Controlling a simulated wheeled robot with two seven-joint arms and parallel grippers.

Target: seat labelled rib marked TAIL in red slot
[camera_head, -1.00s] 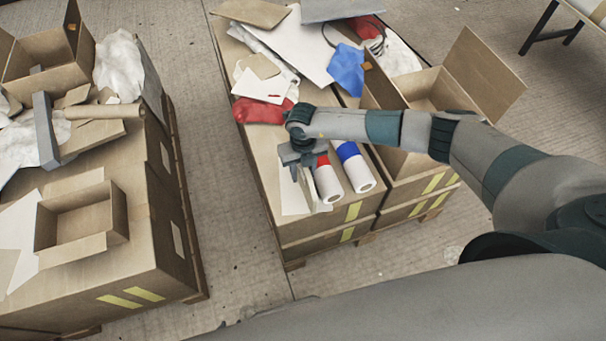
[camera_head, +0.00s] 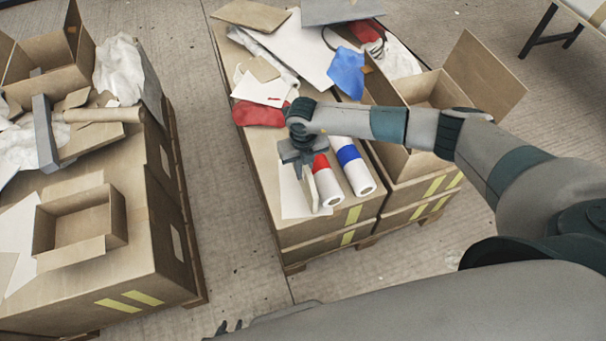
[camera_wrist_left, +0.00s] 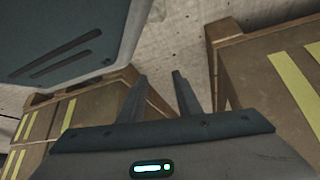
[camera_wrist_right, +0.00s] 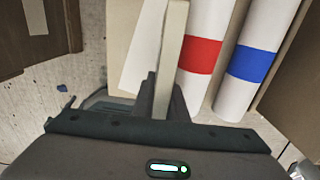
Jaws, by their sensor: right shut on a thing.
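My right gripper (camera_head: 303,163) is shut on a thin pale board, the rib (camera_head: 311,192), and holds it on edge beside the rolls. In the right wrist view the rib (camera_wrist_right: 170,52) stands between the fingers (camera_wrist_right: 163,97), seen edge-on. No TAIL marking can be read. A white roll with a red band (camera_head: 327,184) lies just right of the rib, and a white roll with a blue band (camera_head: 354,170) lies beyond it. I cannot make out a red slot.
A white sheet (camera_head: 291,199) lies beneath the rib. Red cloth (camera_head: 258,113), blue cloth (camera_head: 346,72) and an open carton (camera_head: 430,90) crowd the right stack. The left stack carries a small open box (camera_head: 82,222) and a roll (camera_head: 105,114). Bare floor separates the stacks.

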